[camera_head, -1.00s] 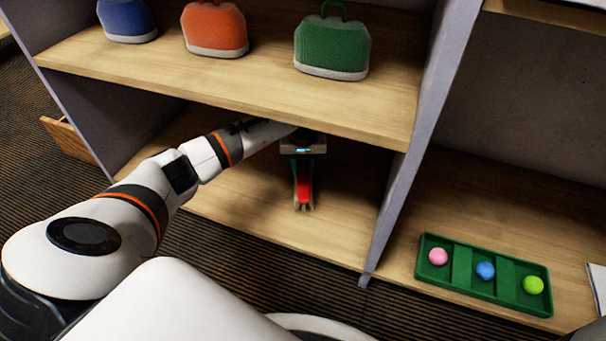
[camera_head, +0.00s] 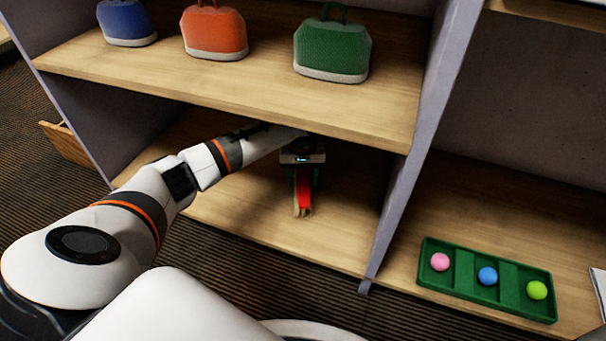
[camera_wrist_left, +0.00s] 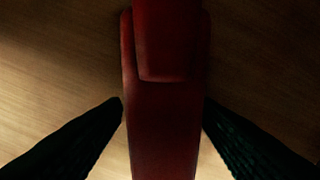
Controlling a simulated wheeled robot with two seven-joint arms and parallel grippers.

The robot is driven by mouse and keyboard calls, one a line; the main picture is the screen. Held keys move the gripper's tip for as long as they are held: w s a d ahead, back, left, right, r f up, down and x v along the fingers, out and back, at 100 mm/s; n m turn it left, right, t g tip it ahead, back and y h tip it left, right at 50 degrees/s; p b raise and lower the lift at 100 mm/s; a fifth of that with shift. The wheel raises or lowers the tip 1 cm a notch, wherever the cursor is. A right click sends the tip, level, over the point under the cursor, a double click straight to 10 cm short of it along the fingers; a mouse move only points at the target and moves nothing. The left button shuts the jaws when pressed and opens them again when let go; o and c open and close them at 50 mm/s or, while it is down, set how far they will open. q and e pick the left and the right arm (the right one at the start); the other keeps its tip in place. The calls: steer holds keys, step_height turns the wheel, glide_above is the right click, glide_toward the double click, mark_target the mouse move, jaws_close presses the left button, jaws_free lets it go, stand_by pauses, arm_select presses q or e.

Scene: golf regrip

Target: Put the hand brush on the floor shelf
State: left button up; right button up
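The red hand brush (camera_head: 304,190) is in the lower compartment of the shelf unit, bristles towards the front, over or on the floor shelf (camera_head: 245,213). Whether it touches the board is hard to tell. My left gripper (camera_head: 303,178) reaches in under the upper board, its dark fingers on either side of the brush. In the left wrist view the brush (camera_wrist_left: 165,115) runs between the fingertips, which look slightly parted from it, so the gripper appears open around it. My right gripper is not in view.
The upper board (camera_head: 240,85) carries a blue bag (camera_head: 127,20), an orange bag (camera_head: 214,30) and a green bag (camera_head: 332,48). A divider (camera_head: 410,150) stands right of my gripper. Beyond it lies a green tray (camera_head: 462,273) with pink, blue and yellow-green balls.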

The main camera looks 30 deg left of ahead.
arm_select(q)
steer(key=shift+r+p, duration=3.15)
steer(key=shift+r, duration=1.45)
steer(key=shift+d+f, duration=0.1)
